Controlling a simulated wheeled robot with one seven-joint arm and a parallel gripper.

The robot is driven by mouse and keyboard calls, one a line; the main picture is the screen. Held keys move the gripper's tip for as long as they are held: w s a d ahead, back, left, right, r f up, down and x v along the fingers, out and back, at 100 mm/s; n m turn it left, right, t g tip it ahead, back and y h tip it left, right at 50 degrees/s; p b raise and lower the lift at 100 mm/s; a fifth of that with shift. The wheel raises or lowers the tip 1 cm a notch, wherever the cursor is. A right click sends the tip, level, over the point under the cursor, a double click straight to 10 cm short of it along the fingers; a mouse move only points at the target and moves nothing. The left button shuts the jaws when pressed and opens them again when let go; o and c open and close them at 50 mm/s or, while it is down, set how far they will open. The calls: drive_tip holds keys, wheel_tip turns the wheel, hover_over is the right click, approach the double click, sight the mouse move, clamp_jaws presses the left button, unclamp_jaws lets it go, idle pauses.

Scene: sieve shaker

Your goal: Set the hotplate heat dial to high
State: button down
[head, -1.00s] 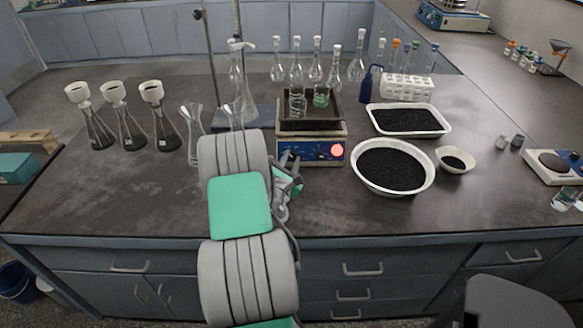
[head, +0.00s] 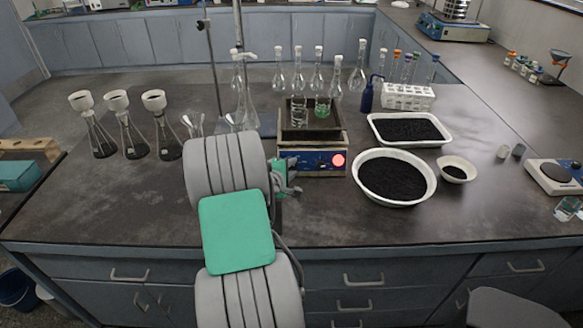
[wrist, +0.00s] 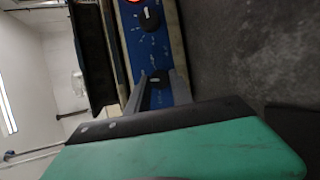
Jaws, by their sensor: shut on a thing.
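The hotplate (head: 314,138) stands mid-bench, its blue front panel (head: 325,158) facing me with a lit red light (head: 338,160) at the right end. In the wrist view the panel runs sideways and shows two black dials. The upper dial (wrist: 149,18), nearer the red light, is clear of my gripper and has a white pointer mark and printed scale marks. The lower dial (wrist: 156,77), the left one on the hotplate, lies between the fingertips of my gripper (wrist: 157,90), which is shut on it. I cannot read which dial is marked for heat.
A brown-black bath (head: 311,132) with glassware sits on top of the hotplate. A round bowl (head: 395,200) and a tray (head: 440,138) of black grains stand to the right. Flasks with funnels (head: 165,135) stand left. The bench front left is clear.

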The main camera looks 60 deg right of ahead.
drive_tip(key=m+y, duration=0.1)
drive_tip(key=m, duration=0.2)
drive_tip(key=m+y, duration=0.1)
drive_tip(key=m, duration=0.1)
drive_tip(key=shift+d+r+m, duration=0.15)
drive_tip(key=shift+r+m, duration=0.05)
drive_tip(key=shift+m, duration=0.2)
drive_tip(key=m+t+y+b, duration=0.1)
drive_tip(key=m+y+b, duration=0.1)
drive_tip(key=m, duration=0.2)
drive_tip(key=shift+s+d, duration=0.1)
drive_tip(key=shift+s, duration=0.05)
drive_tip(key=shift+m+t+y, duration=0.3)
drive_tip(key=shift+m+t, duration=0.2)
drive_tip(key=shift+m, duration=0.2)
drive_tip(key=shift+r+b, duration=0.1)
drive_tip(key=shift+b, duration=0.2)
drive_tip(key=c, duration=1.1)
unclamp_jaws()
drive_tip(key=shift+c, duration=0.2)
drive_tip(key=v, duration=0.7)
drive_tip(key=shift+a+r, duration=0.25)
drive_tip(key=shift+r, duration=0.05)
